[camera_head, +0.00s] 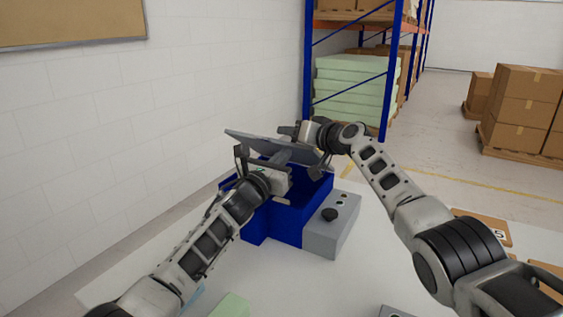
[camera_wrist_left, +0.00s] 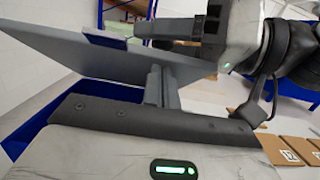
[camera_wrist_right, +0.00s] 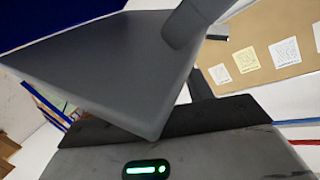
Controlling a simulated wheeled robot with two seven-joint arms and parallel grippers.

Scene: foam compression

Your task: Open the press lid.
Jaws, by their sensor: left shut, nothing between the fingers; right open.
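The blue press (camera_head: 290,222) stands on the white table. Its grey lid (camera_head: 240,136) is raised and tilted above the open blue box. My left gripper (camera_head: 286,154) is shut and empty at the lid's underside; in the left wrist view its closed fingers (camera_wrist_left: 160,84) overlap the lid's edge (camera_wrist_left: 70,50), and contact is unclear. My right gripper (camera_head: 290,130) is open at the lid's upper right side. In the right wrist view a lid corner (camera_wrist_right: 110,70) covers much of the right gripper, with one finger (camera_wrist_right: 201,86) showing beyond it.
A grey control panel (camera_head: 333,236) with a black knob is on the press's right side. A white wall is close on the left. A blue rack (camera_head: 309,70) with green foam sheets and stacked cartons (camera_head: 522,95) stand behind. A green block (camera_head: 231,306) lies at the table front.

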